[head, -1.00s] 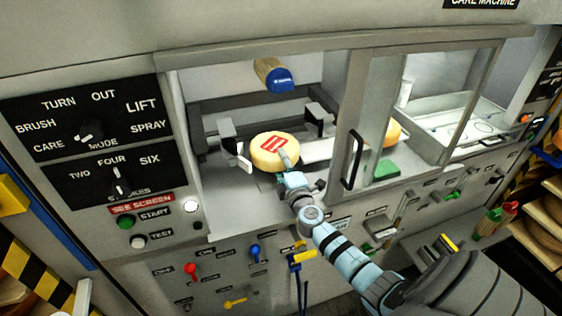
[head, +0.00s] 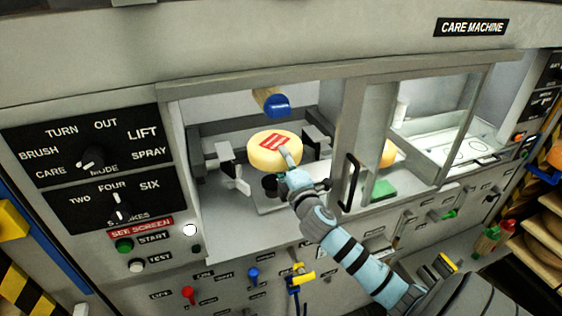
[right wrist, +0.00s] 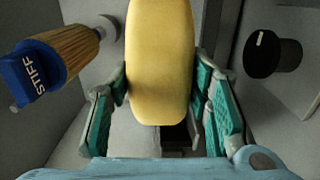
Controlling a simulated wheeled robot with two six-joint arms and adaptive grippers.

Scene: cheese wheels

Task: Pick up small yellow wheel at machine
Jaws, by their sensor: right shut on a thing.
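A small yellow cheese wheel (head: 266,158) with a red and white label on top is inside the open bay of the care machine (head: 260,222). My right gripper (head: 286,160) reaches into the bay from the front and is shut on the near edge of the wheel. In the right wrist view the yellow wheel (right wrist: 160,65) stands between the two green-padded fingers of my right gripper (right wrist: 160,105). The wheel appears raised above the bay floor, over a dark round part (head: 269,184). My left gripper is not in view.
A brush with a blue end (head: 277,104) hangs just above the wheel; it reads STIFF in the right wrist view (right wrist: 50,70). Grey clamps (head: 236,180) flank the wheel. A framed door with a black handle (head: 350,182) stands right of the opening, with another yellow wheel (head: 388,154) behind it.

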